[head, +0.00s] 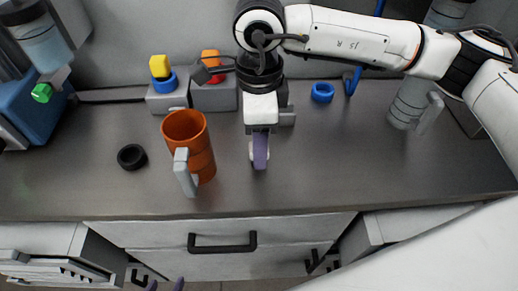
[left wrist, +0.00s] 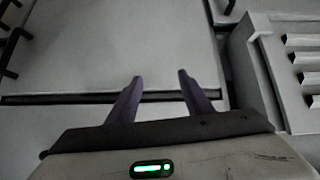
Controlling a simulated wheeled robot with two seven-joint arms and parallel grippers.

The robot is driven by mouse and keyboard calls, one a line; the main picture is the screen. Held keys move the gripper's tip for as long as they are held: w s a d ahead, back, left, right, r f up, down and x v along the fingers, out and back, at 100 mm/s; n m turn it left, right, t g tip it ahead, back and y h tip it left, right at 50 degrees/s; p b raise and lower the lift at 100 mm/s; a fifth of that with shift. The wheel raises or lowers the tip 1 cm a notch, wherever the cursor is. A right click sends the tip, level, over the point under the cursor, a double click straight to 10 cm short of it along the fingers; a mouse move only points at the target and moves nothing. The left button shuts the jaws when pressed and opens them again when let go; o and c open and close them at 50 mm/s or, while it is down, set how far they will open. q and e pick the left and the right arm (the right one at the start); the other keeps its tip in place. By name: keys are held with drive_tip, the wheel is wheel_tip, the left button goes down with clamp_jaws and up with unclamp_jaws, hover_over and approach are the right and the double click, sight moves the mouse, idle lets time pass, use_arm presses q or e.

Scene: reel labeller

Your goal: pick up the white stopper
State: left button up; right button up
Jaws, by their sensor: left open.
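A small white rounded piece (head: 252,150), which looks like the white stopper, shows at the edge of my right gripper's purple finger on the dark counter. Most of it is hidden by the finger. My right gripper (head: 260,152) points down over the counter middle and is seen edge-on, so its jaw gap does not show. My left gripper (head: 165,286) shows only as two purple fingertips at the bottom edge, below the counter front. In the left wrist view, its fingers (left wrist: 160,85) are apart and empty, in front of pale cabinet fronts.
An orange mug (head: 200,145) with a grey handle stands left of my right gripper. A black ring (head: 132,157) lies farther left, a blue ring (head: 322,92) at the back right. Grey blocks (head: 213,97) line the back. The right front counter is clear.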

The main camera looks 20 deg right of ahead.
drive_tip(key=shift+f, duration=0.8)
drive_tip(key=c, duration=1.1)
drive_tip(key=shift+r, duration=0.15)
